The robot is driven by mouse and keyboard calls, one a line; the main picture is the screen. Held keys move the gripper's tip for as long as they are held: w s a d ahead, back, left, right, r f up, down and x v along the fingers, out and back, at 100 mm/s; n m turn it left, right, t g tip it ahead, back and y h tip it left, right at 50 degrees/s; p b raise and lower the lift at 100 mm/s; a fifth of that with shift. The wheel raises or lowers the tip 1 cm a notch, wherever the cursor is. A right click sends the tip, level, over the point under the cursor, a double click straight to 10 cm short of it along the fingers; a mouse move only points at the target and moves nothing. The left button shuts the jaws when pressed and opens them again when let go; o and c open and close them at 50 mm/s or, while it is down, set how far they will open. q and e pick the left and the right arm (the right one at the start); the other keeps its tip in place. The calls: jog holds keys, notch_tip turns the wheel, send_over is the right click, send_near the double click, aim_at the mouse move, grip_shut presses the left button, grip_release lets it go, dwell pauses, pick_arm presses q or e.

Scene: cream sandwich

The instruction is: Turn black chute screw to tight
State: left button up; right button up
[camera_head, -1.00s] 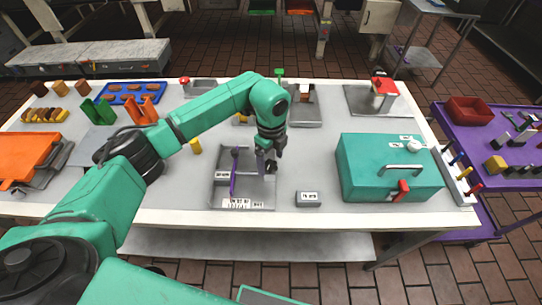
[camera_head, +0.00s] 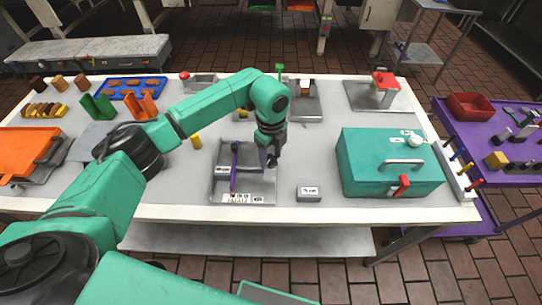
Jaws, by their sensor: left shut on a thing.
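My left gripper (camera_head: 271,158) points down over the right side of a grey metal tray-like fixture (camera_head: 262,196). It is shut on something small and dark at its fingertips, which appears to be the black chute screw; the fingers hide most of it. I cannot tell how far the screw is turned. A purple bar (camera_head: 233,178) stands on the left part of the fixture, with a dark end at its top, apart from the gripper. My right gripper is not in view.
A teal box (camera_head: 370,150) with a grey handle and red latch stands to the right. A small grey labelled block (camera_head: 309,193) sits between. Orange (camera_head: 141,107) and green holders (camera_head: 98,108) and a blue tray (camera_head: 155,82) are at the back left. A purple cart (camera_head: 472,128) stands at the right.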

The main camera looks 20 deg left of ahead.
pick_arm(q)
jog(key=m+b, duration=0.3)
jog(key=m, duration=0.1)
jog(key=shift+f, duration=0.15)
jog(key=m+b, duration=0.3)
jog(key=m, duration=0.1)
jog(key=shift+a+m, duration=0.1)
jog(key=shift+m, duration=0.2)
jog(key=m+b, duration=0.2)
jog(key=m, duration=0.2)
jog(key=shift+m+b, duration=0.3)
jog(key=m+b, duration=0.2)
jog(key=m, duration=0.2)
jog(key=shift+a, duration=0.15)
jog(key=m, duration=0.3)
jog(key=shift+b, duration=0.4)
jog(key=m, duration=0.2)
jog(key=m+b, duration=0.1)
jog(key=shift+r+m, duration=0.2)
jog(key=shift+m, duration=0.2)
jog(key=m, duration=0.3)
jog(key=shift+w, duration=0.1)
jog(key=shift+r+m+b, duration=0.1)
jog(key=shift+m+b, duration=0.3)
jog(key=shift+m, duration=1.3)
jog(key=shift+a, duration=0.1)
